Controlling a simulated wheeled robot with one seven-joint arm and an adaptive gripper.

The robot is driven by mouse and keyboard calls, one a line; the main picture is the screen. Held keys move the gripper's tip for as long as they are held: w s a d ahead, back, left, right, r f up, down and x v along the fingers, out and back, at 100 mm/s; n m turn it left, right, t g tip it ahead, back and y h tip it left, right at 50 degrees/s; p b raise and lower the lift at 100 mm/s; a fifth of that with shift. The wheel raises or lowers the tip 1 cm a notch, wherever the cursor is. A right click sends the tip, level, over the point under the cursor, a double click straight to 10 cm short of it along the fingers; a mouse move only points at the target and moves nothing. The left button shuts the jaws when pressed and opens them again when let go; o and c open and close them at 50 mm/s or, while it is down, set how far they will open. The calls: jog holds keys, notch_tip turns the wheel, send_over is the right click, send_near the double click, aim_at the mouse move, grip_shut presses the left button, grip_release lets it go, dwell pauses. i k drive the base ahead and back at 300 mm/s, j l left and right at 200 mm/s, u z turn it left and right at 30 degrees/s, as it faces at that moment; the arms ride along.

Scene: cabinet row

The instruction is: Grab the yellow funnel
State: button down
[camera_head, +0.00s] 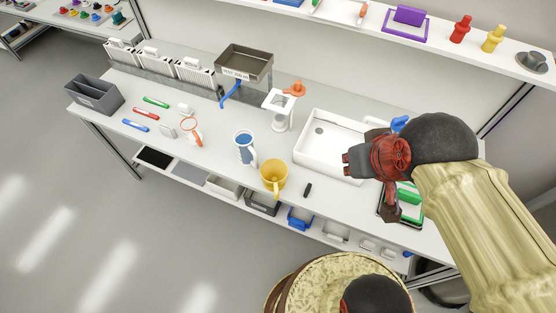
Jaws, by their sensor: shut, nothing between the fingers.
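I cannot pick out a sure yellow funnel. A yellow piece (493,39) stands upright on the upper shelf at the right; it is too small to tell whether it is a funnel. A yellow jug (273,178) with a handle stands at the front edge of the bench. My gripper (394,212) points down over the right part of the bench, shut and empty, left of a green-and-white item. It is well apart from both yellow things.
A red piece (460,29) and a grey brimmed piece (532,62) flank the yellow piece. Floor at left is clear.

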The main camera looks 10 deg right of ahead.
aim_at(273, 172)
jog(key=k+j+z, duration=0.45)
jog(key=j, duration=0.2)
jog(key=k+j+z, duration=0.5)
jog(key=i+j, duration=0.05)
